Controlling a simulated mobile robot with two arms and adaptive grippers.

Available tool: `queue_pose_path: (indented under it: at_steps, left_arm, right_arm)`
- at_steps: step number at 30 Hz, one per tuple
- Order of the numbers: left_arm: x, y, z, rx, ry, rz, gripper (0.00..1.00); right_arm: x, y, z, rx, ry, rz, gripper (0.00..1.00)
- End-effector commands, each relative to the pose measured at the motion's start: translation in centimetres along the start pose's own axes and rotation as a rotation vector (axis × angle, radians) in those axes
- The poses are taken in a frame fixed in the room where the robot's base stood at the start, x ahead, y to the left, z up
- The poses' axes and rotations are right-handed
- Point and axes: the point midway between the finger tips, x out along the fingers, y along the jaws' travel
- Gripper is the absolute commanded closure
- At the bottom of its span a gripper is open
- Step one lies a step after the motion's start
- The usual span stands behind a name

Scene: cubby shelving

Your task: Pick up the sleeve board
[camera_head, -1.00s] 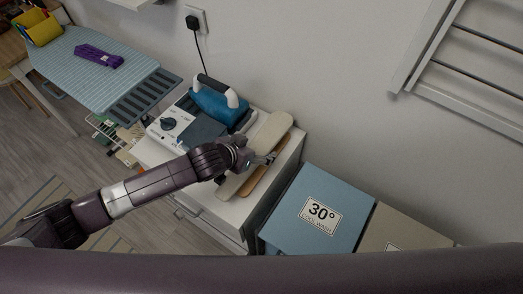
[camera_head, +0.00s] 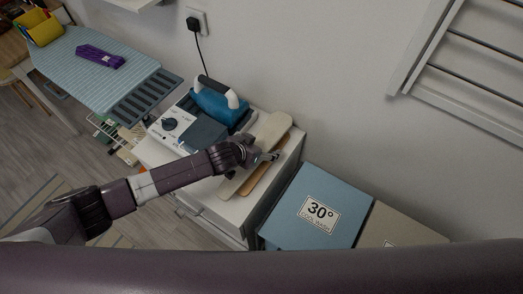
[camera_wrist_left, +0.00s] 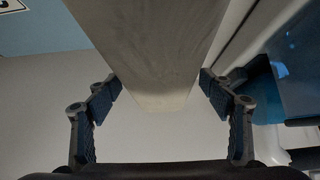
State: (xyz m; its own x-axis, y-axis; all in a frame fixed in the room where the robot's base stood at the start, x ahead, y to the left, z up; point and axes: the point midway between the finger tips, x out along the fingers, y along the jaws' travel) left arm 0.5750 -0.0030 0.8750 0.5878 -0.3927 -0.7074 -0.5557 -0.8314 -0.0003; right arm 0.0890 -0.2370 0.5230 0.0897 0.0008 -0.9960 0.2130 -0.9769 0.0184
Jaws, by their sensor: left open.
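The sleeve board (camera_head: 270,133) is a long, pale padded board with a wooden base, on the right part of the white cabinet top, beside the steam iron station. My left gripper (camera_head: 273,157) is over its middle in the head view and covers part of it. In the left wrist view the board (camera_wrist_left: 155,50) runs in from the top and its end lies between the two fingers. The left gripper (camera_wrist_left: 160,97) is open, with a finger on either side of the board; I cannot tell if either touches it. My right gripper is not in view.
The blue iron (camera_head: 217,98) on its white station (camera_head: 170,126) stands just left of the board. A blue bin (camera_head: 318,207) marked 30° and a beige bin (camera_head: 395,228) stand to the right. An ironing board (camera_head: 85,65) with a purple item is at the upper left.

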Motion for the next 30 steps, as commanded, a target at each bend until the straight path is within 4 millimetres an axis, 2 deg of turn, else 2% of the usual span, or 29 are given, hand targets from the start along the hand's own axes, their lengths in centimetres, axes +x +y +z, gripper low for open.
queue_pose_path:
  at_steps: [2,21,30]
  left_arm:
    - [-0.01,0.01,0.0,0.0,0.0,0.0,0.27]
    - [-0.03,0.02,0.01,0.0,0.0,0.0,0.97]
    - [-0.18,0.06,-0.44,0.0,0.006,0.002,0.97]
  right_arm:
    - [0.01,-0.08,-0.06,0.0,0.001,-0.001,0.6]
    - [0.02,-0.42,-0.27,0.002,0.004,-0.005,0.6]
    - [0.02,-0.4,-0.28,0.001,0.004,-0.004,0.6]
